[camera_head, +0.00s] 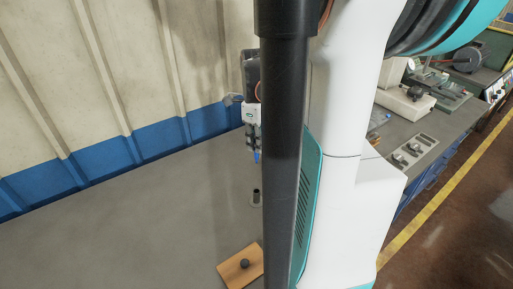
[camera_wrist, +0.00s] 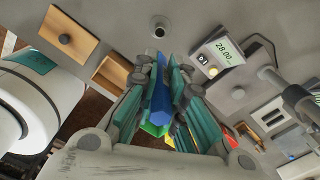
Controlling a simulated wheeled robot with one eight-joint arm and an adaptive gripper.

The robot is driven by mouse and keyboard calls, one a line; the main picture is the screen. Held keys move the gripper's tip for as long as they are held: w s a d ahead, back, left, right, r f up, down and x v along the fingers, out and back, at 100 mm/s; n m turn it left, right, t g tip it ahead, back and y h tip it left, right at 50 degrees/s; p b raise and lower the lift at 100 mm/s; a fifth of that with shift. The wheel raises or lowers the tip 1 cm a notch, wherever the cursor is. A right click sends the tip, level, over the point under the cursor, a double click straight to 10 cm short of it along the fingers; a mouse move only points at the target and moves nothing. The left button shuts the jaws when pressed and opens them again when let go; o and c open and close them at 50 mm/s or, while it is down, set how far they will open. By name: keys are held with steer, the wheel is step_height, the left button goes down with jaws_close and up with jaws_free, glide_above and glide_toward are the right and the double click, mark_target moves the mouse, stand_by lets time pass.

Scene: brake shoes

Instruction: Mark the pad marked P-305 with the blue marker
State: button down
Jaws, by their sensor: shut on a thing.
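My gripper (camera_wrist: 161,72) is shut on the blue marker (camera_wrist: 160,105), which lies between its two fingers in the wrist view. In the head view my gripper (camera_head: 253,137) is partly hidden by my own arm and column, and the marker's blue tip (camera_head: 257,156) points down above the grey bench. No pad with a readable P-305 marking shows in either view.
A small dark upright holder (camera_head: 256,196) stands on the bench below my gripper. A wooden board with a dark knob (camera_head: 232,272) lies nearer. The wrist view shows an open wooden box (camera_wrist: 113,75) and a device with a lit display (camera_wrist: 224,50). The bench's left part is clear.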

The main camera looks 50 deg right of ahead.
steer(key=shift+r+p, duration=2.55)
steer(key=shift+r, duration=1)
